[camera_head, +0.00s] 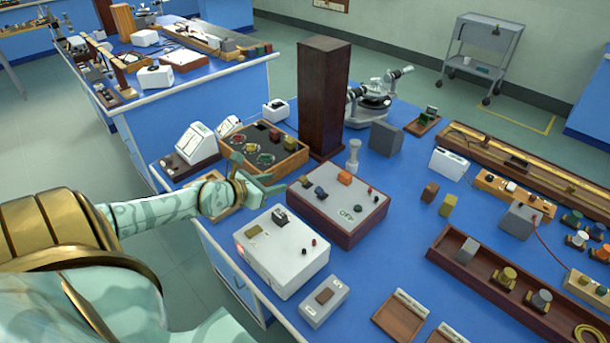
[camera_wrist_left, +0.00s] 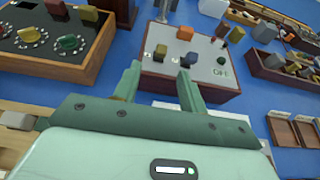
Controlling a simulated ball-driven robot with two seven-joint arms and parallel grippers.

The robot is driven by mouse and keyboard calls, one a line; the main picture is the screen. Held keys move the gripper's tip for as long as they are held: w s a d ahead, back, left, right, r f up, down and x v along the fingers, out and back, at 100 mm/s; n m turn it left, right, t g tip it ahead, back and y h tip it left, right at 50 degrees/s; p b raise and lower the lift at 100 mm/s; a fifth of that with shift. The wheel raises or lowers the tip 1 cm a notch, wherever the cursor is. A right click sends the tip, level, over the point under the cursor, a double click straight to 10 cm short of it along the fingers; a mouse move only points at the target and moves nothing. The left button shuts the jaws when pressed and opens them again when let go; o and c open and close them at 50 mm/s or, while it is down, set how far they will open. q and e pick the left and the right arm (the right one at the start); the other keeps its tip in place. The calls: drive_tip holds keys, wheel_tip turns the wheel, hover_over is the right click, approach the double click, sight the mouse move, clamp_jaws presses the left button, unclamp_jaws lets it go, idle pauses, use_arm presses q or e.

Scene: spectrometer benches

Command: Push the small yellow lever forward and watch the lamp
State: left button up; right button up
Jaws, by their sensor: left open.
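A wooden-sided switch box (camera_head: 347,229) with a pale top stands on the blue bench, and it fills the upper middle of the left wrist view (camera_wrist_left: 208,76). A small olive-yellow lever (camera_wrist_left: 160,52) stands on its top at the near left; it is small and dark in the head view (camera_head: 305,181). A blue lever (camera_wrist_left: 187,60) is beside it, and an orange block (camera_wrist_left: 185,33) is behind. I cannot tell which part is the lamp. My left gripper (camera_head: 265,180) is open and empty, left of the box. In the wrist view its fingers (camera_wrist_left: 160,76) point toward the yellow lever, apart from it.
A white box (camera_head: 283,262) with knobs stands in front, beside a small grey switch box (camera_head: 324,301). A wooden tray (camera_head: 290,163) with coloured parts lies behind my gripper. A tall brown column (camera_head: 323,100) rises behind the switch box. Bare blue bench lies right of it.

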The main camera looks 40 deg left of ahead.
sight(304, 177)
use_arm(q)
drive_tip(key=b+x, duration=0.1)
drive_tip(key=x, duration=0.1)
drive_tip(key=b+x, duration=0.1)
drive_tip(key=x, duration=0.1)
drive_tip(key=b+x, duration=0.1)
drive_tip(key=x, duration=0.2)
drive_tip(key=shift+s+d+f, duration=0.1)
drive_tip(key=shift+d+f, duration=0.15)
drive_tip(key=b+x, duration=0.2)
drive_tip(key=x, duration=0.2)
drive_tip(key=shift+f+b, duration=0.1)
drive_tip(key=shift+b, duration=0.3)
drive_tip(key=shift+w+d+b, duration=0.1)
drive_tip(key=shift+w+b, duration=0.2)
drive_tip(key=shift+w, duration=0.4)
drive_tip(key=c, duration=0.8)
clamp_jaws()
use_arm(e)
wheel_tip(304, 177, down, 7)
drive_tip(key=d, duration=0.2)
drive_tip(key=shift+d+r, duration=0.15)
